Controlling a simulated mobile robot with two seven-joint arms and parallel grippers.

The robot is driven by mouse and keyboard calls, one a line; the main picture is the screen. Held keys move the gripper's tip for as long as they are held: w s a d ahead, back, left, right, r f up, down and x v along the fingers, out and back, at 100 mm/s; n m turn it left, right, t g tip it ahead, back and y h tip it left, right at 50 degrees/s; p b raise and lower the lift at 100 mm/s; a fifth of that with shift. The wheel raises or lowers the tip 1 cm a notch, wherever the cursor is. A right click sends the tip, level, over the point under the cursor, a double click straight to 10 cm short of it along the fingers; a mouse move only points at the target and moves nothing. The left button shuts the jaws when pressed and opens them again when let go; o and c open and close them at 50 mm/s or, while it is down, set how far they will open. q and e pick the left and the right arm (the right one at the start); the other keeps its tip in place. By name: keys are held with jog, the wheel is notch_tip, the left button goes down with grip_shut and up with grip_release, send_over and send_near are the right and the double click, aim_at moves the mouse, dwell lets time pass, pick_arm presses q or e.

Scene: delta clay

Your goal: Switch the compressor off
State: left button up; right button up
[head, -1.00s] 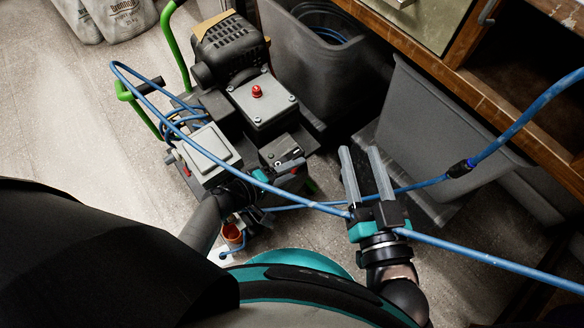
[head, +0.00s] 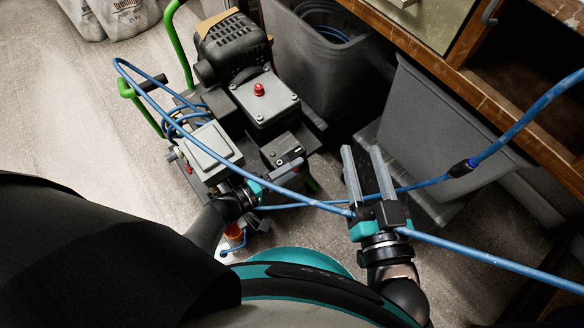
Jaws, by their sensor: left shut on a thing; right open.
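The compressor (head: 263,105) stands on the floor at the upper left. It has a black ribbed motor, a grey box with a red knob (head: 259,90) on top, and green handles. A small black control box (head: 282,150) sits on its near side. My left gripper (head: 287,172) is at the near side of this box and shut on a small part there. The fingers hide that part, so I cannot tell exactly what it is. My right gripper (head: 363,165) is open and empty to the right, with its fingers pointing away from me.
Another blue hose with a black coupling (head: 462,168) runs at the right. Grey bins (head: 430,135) and a wooden bench (head: 440,60) stand behind.

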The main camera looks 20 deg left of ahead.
pick_arm(q)
jog(key=shift+s+a+f+t, duration=0.15)
jog(key=shift+s+f+t, duration=0.1)
jog(key=shift+s+t, duration=0.05)
dwell(0.6)
jog(key=o, duration=1.4)
jog(key=shift+w+r, duration=0.15)
jog(key=shift+c, duration=0.2)
